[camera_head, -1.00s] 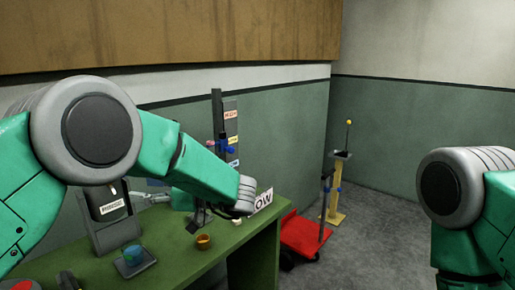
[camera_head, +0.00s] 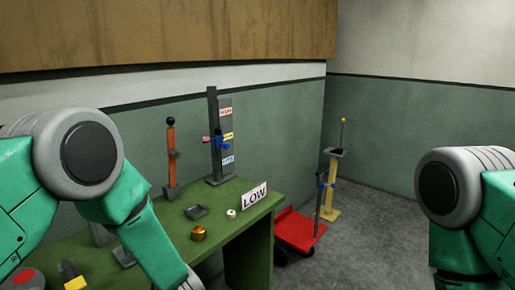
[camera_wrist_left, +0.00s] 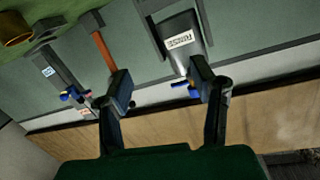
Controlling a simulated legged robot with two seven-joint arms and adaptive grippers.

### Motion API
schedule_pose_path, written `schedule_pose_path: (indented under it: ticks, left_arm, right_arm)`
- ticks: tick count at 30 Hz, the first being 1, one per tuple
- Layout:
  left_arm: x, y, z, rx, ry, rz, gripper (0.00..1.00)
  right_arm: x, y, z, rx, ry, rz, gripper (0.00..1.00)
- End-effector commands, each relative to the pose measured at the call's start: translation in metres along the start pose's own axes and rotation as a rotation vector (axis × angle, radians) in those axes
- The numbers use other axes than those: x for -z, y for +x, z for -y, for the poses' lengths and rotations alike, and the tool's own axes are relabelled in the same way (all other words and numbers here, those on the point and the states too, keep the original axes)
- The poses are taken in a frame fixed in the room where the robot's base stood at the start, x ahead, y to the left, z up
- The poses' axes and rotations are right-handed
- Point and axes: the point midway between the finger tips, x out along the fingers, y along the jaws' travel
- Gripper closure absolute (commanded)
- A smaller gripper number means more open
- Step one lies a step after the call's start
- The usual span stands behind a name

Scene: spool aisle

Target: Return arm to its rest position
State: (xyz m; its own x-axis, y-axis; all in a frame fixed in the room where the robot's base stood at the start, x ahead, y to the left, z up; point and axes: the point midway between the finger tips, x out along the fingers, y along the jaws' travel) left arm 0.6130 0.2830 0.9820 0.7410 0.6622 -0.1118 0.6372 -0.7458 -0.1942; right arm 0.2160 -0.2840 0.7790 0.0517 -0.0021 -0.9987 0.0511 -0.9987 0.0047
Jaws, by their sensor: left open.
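My left arm (camera_head: 130,205) comes in from the left in the head view, with its forearm slanting down to the bottom edge. Its gripper is out of that view. In the left wrist view my left gripper (camera_wrist_left: 162,82) is open, its two dark fingers apart with nothing held between them. Behind the fingers are a grey labelled unit (camera_wrist_left: 178,42) and an orange post (camera_wrist_left: 103,50). My right arm (camera_head: 455,190) shows only at the right edge of the head view; its gripper is not in view.
The green table (camera_head: 190,225) bears a brass cup (camera_head: 198,233), a grey tray (camera_head: 196,211), a LOW sign (camera_head: 255,196), an orange post with a black ball (camera_head: 171,150) and a labelled rail (camera_head: 225,140). A red cart (camera_head: 298,230) and a yellow stand (camera_head: 331,185) are beyond. The floor at right is clear.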

Motion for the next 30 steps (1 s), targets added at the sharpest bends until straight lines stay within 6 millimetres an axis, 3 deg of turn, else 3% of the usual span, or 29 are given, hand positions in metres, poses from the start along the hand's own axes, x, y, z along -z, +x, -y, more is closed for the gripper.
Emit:
schedule_pose_path:
  ticks: [1,6,9,12,18,23,24,30]
  left_arm:
    - [-0.031,-0.005,0.005,-0.082,0.045,0.063,0.49]
    - [-0.143,-0.054,0.037,-0.368,0.182,0.365,0.49]
    - [-0.196,-0.099,0.069,-0.487,0.252,0.568,0.49]
    - [-0.234,-0.146,0.106,-0.569,0.315,0.762,0.49]
    - [-0.272,-0.228,0.171,-0.659,0.410,1.072,0.49]
    - [-0.281,-0.284,0.219,-0.692,0.470,1.277,0.49]
    - [-0.297,-0.277,0.211,-0.693,0.463,1.259,0.49]
    - [-0.335,-0.270,0.202,-0.693,0.462,1.255,0.49]
  right_arm:
    - [0.000,0.000,0.000,0.000,0.000,0.000,0.60]
    - [0.000,0.000,0.000,0.000,0.000,0.000,0.60]
    - [0.000,0.000,0.000,0.000,0.000,0.000,0.60]
    - [0.000,0.000,0.000,0.000,0.000,0.000,0.60]
    - [0.000,0.000,0.000,0.000,0.000,0.000,0.60]
    - [0.000,0.000,0.000,0.000,0.000,0.000,0.60]
    - [0.000,0.017,0.000,0.000,0.000,-0.001,0.60]
    - [-0.004,0.056,0.000,0.000,0.000,0.001,0.60]
